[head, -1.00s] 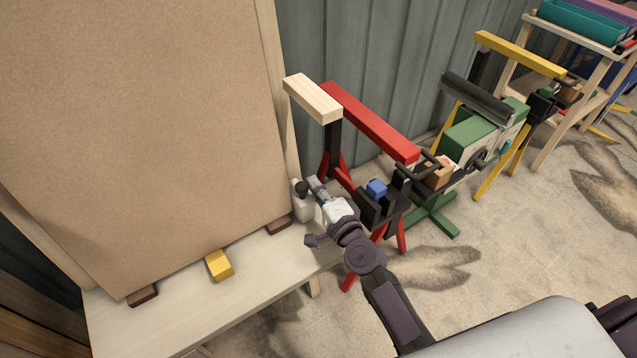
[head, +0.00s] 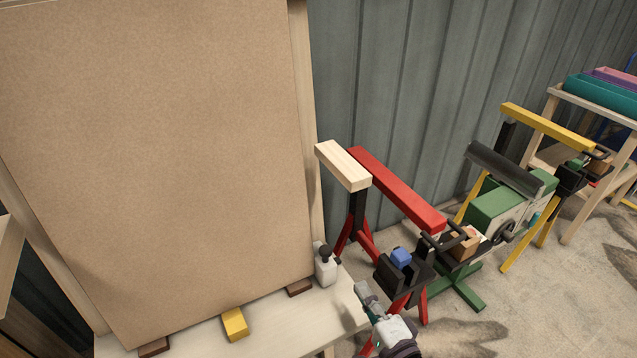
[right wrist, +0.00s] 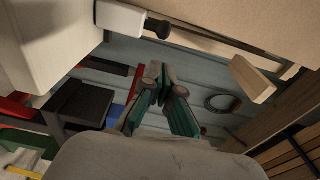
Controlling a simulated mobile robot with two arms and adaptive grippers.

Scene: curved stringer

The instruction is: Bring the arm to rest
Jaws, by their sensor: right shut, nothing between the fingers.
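My right gripper (head: 362,288) is at the bottom of the head view, off the right end of the pale bench (head: 272,333). Its fingers are together with nothing between them. In the right wrist view the green and grey fingers (right wrist: 156,74) meet at their tips. My left gripper is in neither view now.
A large brown board (head: 160,170) leans behind a yellow block (head: 235,323). A red stand (head: 395,190) is close on the right.

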